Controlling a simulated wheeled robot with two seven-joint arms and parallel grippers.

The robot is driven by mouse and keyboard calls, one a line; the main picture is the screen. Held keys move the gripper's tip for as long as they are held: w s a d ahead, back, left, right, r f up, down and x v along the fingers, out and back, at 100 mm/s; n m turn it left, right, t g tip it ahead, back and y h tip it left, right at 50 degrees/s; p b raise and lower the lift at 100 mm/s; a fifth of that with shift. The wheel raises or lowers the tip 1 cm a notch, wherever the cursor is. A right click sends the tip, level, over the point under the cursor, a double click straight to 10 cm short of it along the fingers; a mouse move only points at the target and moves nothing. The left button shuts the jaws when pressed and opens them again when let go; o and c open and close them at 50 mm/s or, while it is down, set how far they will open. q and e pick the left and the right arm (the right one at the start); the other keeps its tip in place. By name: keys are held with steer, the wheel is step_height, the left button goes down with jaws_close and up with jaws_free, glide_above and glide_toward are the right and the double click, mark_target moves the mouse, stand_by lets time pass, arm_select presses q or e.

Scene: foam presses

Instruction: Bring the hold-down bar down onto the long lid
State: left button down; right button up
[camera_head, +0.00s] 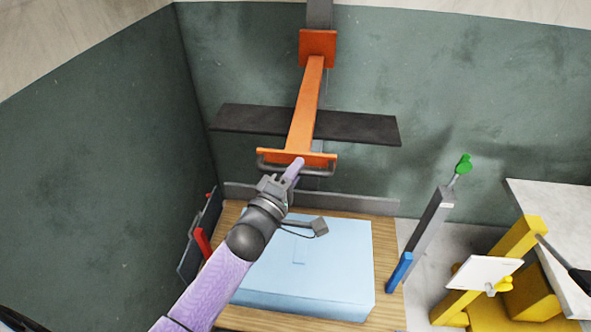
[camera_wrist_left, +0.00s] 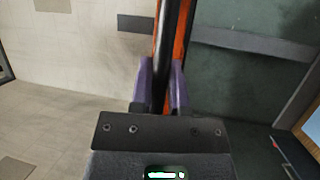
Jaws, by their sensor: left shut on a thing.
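The orange hold-down bar (camera_head: 306,105) hangs above the table, with a long dark crosspiece (camera_head: 365,127) behind it and a grey handle (camera_head: 318,172) at its near end. My left gripper (camera_head: 293,170) is at the handle's left part. In the left wrist view its purple fingers (camera_wrist_left: 163,92) are shut around the dark handle rod (camera_wrist_left: 171,50), with orange (camera_wrist_left: 184,40) just behind. The long lid appears to be the light-blue top (camera_head: 340,255) of the block on the table, well below the bar and apart from it. My forearm hides part of the block's left side.
The wooden table (camera_head: 388,235) bears the block. A grey post with a green knob (camera_head: 463,163) and a blue piece (camera_head: 399,272) stands at the right. A yellow frame with a white plate (camera_head: 484,272) is farther right. A red piece (camera_head: 203,244) is at the left.

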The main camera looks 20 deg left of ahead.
steer(key=shift+d, duration=0.4)
stand_by(0.3)
arm_select(q)
steer(key=shift+f, duration=0.15)
step_height(320, 180, down, 56)
steer(key=b, duration=4.6)
arm_select(e)
steer(key=s+d+f+g, duration=0.1)
steer(key=s+f, duration=0.3)
steer(key=f, duration=1)
steer(key=s+d+f+g, duration=0.1)
steer(key=s+f, duration=0.3)
steer(key=f, duration=1.1)
steer(key=s+d+f+g+h, duration=0.1)
steer(key=s+f, duration=0.3)
steer(key=f, duration=1)
steer(key=shift+d+f+g, duration=0.4)
steer(key=shift+d, duration=0.05)
arm_select(q)
steer(key=shift+d, duration=0.1)
arm_select(e)
steer(key=shift+w, duration=0.1)
